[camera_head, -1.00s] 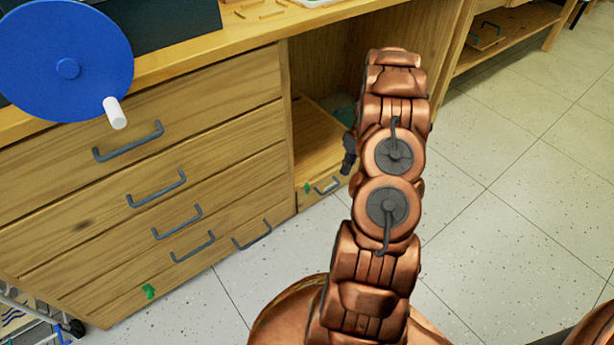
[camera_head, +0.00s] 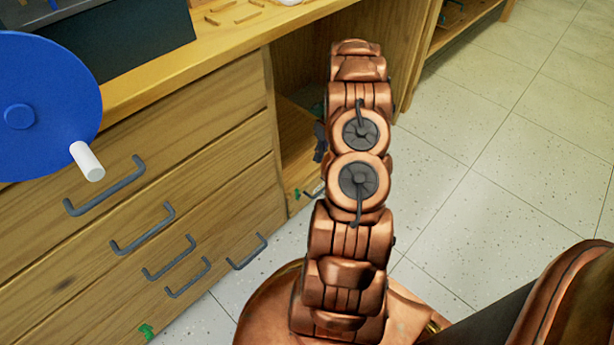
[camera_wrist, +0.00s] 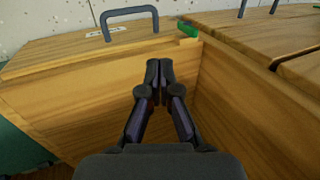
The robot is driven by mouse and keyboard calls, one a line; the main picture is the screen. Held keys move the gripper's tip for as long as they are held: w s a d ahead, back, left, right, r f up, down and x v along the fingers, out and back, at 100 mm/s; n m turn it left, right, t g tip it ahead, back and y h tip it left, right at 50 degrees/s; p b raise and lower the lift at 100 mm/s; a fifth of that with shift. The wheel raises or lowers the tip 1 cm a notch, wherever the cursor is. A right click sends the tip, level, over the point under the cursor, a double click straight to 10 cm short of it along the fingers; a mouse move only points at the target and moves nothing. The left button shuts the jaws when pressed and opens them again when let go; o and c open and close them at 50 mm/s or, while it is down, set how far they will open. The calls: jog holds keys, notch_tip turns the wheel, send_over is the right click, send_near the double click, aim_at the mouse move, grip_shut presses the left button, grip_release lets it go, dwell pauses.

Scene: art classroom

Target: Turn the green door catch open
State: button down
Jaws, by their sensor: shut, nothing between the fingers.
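A small green catch (camera_head: 297,194) sits low at the open compartment, left of a small grey handle. In the wrist view the green catch (camera_wrist: 188,29) sits at the top of a wooden corner, right of a grey bow handle (camera_wrist: 130,18). My gripper (camera_wrist: 159,64) is shut and empty, its fingertips below and left of the catch in the picture, apart from it. In the head view my gripper (camera_head: 320,142) shows only as a dark piece beside my arm, mostly hidden. Another green catch (camera_head: 146,332) is at the foot of the drawers.
A wooden drawer unit (camera_head: 200,190) with several grey handles stands left of my arm. A blue disc (camera_head: 45,110) with a white peg is at upper left. The worktop (camera_head: 160,75) lies above. The tiled floor (camera_head: 500,170) at right is clear.

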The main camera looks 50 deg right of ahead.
aim_at(297, 195)
jog(key=a+f+b, duration=0.4)
jog(key=a+f, duration=0.3)
jog(key=f, duration=0.2)
jog(key=shift+a+b, duration=0.25)
jog(key=shift+b, duration=0.15)
jog(key=shift+r, duration=0.1)
dwell(0.4)
